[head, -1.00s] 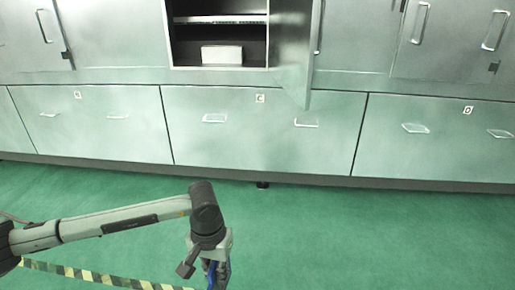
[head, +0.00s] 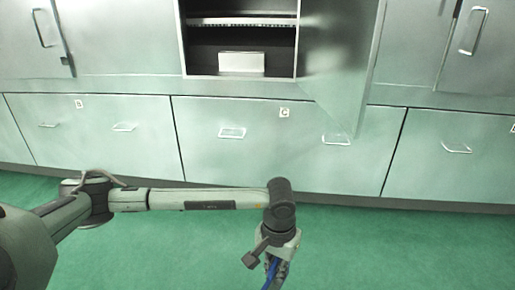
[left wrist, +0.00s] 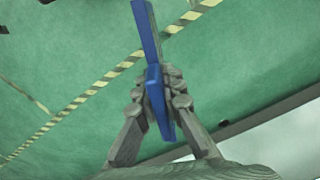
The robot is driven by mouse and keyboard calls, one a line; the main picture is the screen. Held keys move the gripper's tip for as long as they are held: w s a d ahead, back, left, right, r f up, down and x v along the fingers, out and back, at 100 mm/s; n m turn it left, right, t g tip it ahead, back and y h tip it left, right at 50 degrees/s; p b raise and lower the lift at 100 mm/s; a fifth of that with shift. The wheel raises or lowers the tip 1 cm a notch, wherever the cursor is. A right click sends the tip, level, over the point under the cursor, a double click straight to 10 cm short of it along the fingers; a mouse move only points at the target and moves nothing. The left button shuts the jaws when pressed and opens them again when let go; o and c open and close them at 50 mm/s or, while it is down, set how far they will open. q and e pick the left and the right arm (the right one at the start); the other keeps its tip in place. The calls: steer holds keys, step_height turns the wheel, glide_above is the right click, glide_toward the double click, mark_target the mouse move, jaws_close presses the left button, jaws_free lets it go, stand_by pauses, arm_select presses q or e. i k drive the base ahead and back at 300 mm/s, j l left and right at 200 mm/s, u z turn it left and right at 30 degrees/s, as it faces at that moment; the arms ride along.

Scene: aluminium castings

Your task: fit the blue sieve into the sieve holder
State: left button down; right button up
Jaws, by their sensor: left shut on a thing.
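The blue sieve (left wrist: 158,102) is clamped edge-on between the fingers of my left gripper (left wrist: 162,88) in the left wrist view. It sticks out past the fingertips towards the top of that view. In the head view my left gripper (head: 277,277) hangs down near the bottom edge, over the green floor. Only a sliver of the blue sieve (head: 269,273) shows there; the rest is hidden or cut off. I cannot make out a sieve holder for certain. My right gripper is in neither view.
Beyond the arm stands a wall of grey-green cabinets with drawers (head: 270,145) below. One cabinet (head: 240,45) is open, with a shelf and a white box (head: 242,62) inside; its door (head: 338,60) juts out. Yellow-black tape (left wrist: 95,90) crosses the bare floor.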

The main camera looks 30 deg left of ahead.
mark_target(230, 60)
steer(key=i+j, duration=0.15)
steer(key=j, duration=0.2)
steer(key=i+j+z, duration=0.1)
steer(key=j, duration=0.3)
steer(key=i+j, duration=0.15)
steer(key=j, duration=0.2)
steer(key=i+j+z, duration=0.1)
steer(key=j, duration=0.3)
steer(key=i+j, duration=0.15)
steer(key=j, duration=0.2)
steer(key=z, duration=0.05)
